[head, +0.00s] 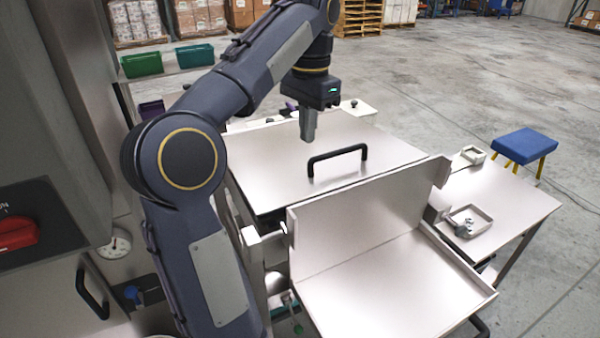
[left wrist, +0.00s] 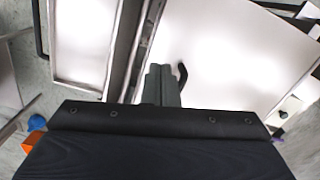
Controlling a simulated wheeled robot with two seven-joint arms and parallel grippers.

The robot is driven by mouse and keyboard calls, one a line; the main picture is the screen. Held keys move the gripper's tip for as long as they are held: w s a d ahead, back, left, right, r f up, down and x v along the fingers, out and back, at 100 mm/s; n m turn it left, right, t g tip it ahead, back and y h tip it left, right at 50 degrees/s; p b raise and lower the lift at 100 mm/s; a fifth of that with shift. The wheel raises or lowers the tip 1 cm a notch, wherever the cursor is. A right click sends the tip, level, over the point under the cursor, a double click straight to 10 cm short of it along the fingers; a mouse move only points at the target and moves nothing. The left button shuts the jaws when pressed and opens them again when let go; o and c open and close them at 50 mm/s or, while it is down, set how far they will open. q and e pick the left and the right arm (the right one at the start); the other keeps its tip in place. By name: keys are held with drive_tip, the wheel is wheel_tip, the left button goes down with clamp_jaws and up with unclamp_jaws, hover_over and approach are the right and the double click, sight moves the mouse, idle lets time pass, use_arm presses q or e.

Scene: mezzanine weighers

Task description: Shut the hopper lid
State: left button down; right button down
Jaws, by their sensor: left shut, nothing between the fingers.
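The hopper lid (head: 385,147) is a broad pale metal plate with a black bar handle (head: 337,157) near its front edge. It lies about level over the hopper, with a dark line under its front edge; I cannot tell whether it is fully seated. My left gripper (head: 308,138) is shut and empty, pointing down close above the lid, just behind and left of the handle. I cannot tell whether the fingertips touch the lid. The left wrist view shows the shut fingers (left wrist: 161,83) beside the handle (left wrist: 182,78), with the lid (left wrist: 235,50) beyond. My right gripper is not in view.
A pale open tray with an upright back panel (head: 360,225) stands in front of the lid. A side table (head: 515,200) with small trays is at the right, near a blue stool (head: 525,145). A cabinet with a red switch (head: 17,233) is at the left.

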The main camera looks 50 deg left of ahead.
use_arm(q)
drive_tip(key=a+m+h, duration=0.1)
drive_tip(key=a+m, duration=0.1)
drive_tip(key=b, duration=0.2)
approach(304, 195)
drive_tip(key=shift+m, duration=0.4)
drive_tip(key=f, duration=0.5)
drive_tip(key=shift+s+d+f, duration=0.15)
drive_tip(key=shift+d+f, duration=0.15)
drive_tip(key=shift+f, duration=0.55)
